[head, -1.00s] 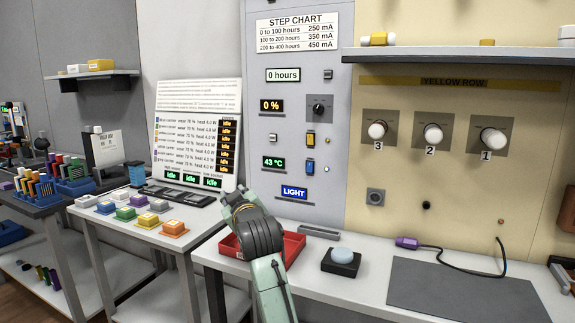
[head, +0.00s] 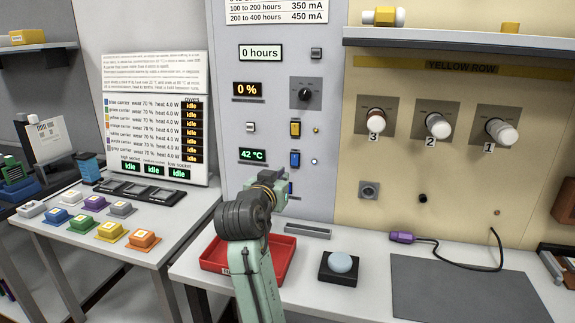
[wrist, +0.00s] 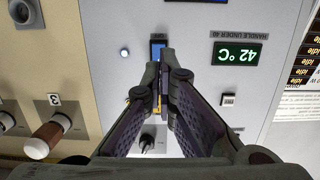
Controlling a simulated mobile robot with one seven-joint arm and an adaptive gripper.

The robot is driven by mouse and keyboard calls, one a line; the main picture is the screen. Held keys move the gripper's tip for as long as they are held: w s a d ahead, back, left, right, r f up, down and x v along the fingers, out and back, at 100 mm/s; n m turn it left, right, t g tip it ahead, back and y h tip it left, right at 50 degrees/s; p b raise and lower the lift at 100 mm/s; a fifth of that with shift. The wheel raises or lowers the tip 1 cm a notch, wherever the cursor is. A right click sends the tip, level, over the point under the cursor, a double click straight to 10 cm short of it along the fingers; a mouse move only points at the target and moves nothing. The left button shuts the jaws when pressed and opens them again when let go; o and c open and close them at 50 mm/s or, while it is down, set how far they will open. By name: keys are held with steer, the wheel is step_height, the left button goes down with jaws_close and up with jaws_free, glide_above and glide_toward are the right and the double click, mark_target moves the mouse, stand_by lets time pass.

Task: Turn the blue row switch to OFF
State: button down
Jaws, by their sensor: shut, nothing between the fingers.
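The blue row switch (head: 295,159) is a blue rocker in a dark frame on the grey panel, below the yellow switch (head: 295,129). A small white lamp (head: 314,161) glows beside it. My gripper (head: 288,184) is just below the blue switch in the head view. In the upside-down wrist view, the closed fingertips (wrist: 160,69) overlap the lower edge of the blue switch (wrist: 158,47). Nothing is between the fingers. I cannot tell whether they touch the switch. The fingers partly hide the yellow switch in the wrist view.
A black dial (head: 305,93) sits above the switches. A 42 °C display (head: 259,155) is to the left. A red tray (head: 217,258) and a round pale button (head: 341,262) stand on the bench below. A shelf (head: 450,41) juts out at the right.

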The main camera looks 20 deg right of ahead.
mark_target(293, 166)
steer(key=p+x, duration=0.2)
steer(key=x, duration=0.6)
steer(key=shift+w+d, duration=0.1)
steer(key=shift+w, duration=0.15)
